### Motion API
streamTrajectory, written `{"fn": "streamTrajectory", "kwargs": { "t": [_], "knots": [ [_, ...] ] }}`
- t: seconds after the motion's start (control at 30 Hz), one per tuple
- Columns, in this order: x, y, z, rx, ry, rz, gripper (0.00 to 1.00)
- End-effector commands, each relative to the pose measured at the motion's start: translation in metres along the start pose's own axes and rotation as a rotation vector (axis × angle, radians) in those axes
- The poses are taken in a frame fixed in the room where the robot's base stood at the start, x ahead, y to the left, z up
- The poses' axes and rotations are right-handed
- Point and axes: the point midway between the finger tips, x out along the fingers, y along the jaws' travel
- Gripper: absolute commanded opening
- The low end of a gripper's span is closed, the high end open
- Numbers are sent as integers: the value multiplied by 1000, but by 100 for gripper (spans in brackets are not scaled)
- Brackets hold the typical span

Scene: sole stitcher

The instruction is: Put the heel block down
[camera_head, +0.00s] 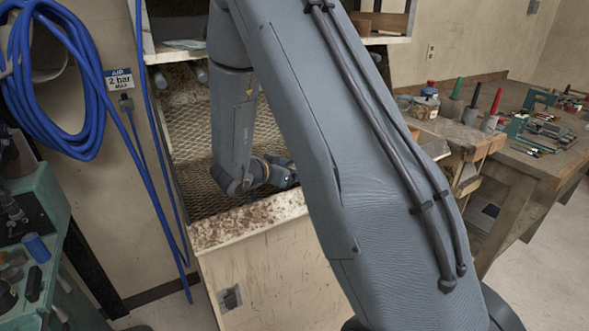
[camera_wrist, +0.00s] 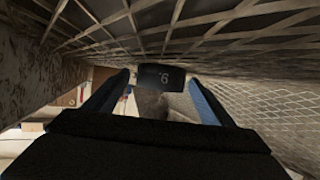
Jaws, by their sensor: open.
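The heel block (camera_wrist: 150,76), a dark block with a pale digit on its face, shows in the wrist view just beyond and between the fingertips. My gripper (camera_wrist: 158,86) is open, with one finger on each side of the picture below the block. I cannot tell whether a finger touches the block or what it rests on. In the head view my wrist reaches into a mesh-lined booth (camera_head: 243,220), and my gripper is hidden behind my own arm there. The heel block is not visible in the head view.
Mesh surfaces (camera_wrist: 265,105) lie close around my gripper in the wrist view. The booth has a stained front ledge. A blue hose coil (camera_head: 55,80) hangs at the left above a green cart (camera_head: 48,225). A wooden workbench (camera_head: 540,165) with tools stands at the right.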

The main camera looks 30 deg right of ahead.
Motion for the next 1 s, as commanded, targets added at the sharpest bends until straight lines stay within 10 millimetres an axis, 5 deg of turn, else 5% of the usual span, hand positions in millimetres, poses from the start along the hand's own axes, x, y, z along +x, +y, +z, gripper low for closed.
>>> {"fn": "streamTrajectory", "kwargs": {
  "t": [0.53, 1.0],
  "knots": [
    [-69, -1, -2, 1, 0, -2, 76],
    [-76, 0, -2, 0, 0, 0, 76]
  ]
}}
